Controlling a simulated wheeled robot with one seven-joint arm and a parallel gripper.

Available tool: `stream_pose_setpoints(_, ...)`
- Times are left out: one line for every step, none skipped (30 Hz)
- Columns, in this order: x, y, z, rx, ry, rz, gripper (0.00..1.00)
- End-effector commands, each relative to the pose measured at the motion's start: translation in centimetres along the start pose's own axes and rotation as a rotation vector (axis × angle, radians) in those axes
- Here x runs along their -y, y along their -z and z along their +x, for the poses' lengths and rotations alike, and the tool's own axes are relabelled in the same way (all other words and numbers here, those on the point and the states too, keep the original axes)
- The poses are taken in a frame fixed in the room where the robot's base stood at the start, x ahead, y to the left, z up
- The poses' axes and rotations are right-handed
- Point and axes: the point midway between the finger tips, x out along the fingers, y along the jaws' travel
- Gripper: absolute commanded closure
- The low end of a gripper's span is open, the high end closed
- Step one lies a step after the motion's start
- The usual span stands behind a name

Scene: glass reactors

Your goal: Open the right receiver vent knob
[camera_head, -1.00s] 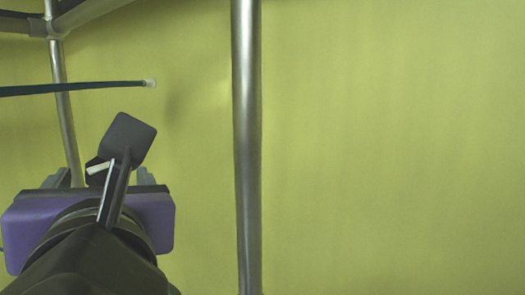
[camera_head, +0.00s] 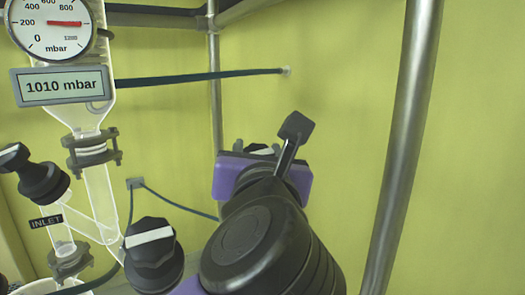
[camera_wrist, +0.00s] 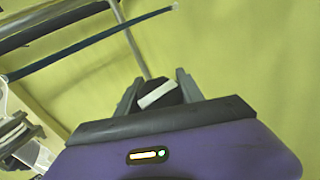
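A black knob with a white bar on its face (camera_wrist: 158,95) shows between the fingers of my gripper (camera_wrist: 158,82) in the wrist view. The bar is tilted, its right end higher. The fingers stand apart, one on each side of the knob, and I see no clear grip on it. In the head view the purple gripper body (camera_head: 228,180) and my arm cover most of this knob, with a bit of it showing above the body (camera_head: 262,150). No label is readable on it, so I cannot tell whether it is the right receiver vent knob.
At left stand glass tubing (camera_head: 100,190), a pressure gauge (camera_head: 52,22) and a display reading 1010 mbar (camera_head: 62,86). Another black knob with a white bar (camera_head: 152,250) is near my arm. A metal post (camera_head: 405,140) stands at right. A dark hose (camera_head: 200,78) runs behind.

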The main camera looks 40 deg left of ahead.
Motion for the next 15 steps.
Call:
stream_pose_setpoints(-0.02,-0.01,-0.01,0.0,-0.001,0.0,0.69)
stream_pose_setpoints(-0.02,-0.01,-0.01,0.0,-0.001,0.0,0.74)
stream_pose_setpoints(-0.02,-0.01,-0.01,0.0,-0.001,0.0,0.82)
stream_pose_setpoints(-0.03,-0.01,-0.01,0.0,-0.001,0.0,0.88)
stream_pose_setpoints(-0.03,-0.01,-0.02,0.0,-0.001,0.0,0.94)
stream_pose_setpoints(-0.02,-0.01,-0.02,0.0,-0.001,0.0,0.96)
stream_pose_setpoints(-0.02,-0.01,-0.02,0.0,-0.001,0.0,0.96)
stream_pose_setpoints(-0.02,0.01,-0.02,0.0,-0.002,-0.001,0.96)
stream_pose_setpoints(-0.01,0.04,-0.02,0.0,-0.005,-0.003,0.96)
stream_pose_setpoints(0.0,0.07,-0.02,-0.001,-0.008,-0.004,0.96)
stream_pose_setpoints(0.01,0.1,-0.02,-0.001,-0.013,-0.007,0.96)
stream_pose_setpoints(0.04,0.12,-0.02,0.0,-0.02,-0.011,0.96)
stream_pose_setpoints(0.05,0.14,-0.02,0.001,-0.028,-0.015,0.96)
stream_pose_setpoints(0.04,0.17,-0.02,0.001,-0.038,-0.021,0.96)
stream_pose_setpoints(0.03,0.19,-0.03,0.001,-0.052,-0.03,0.96)
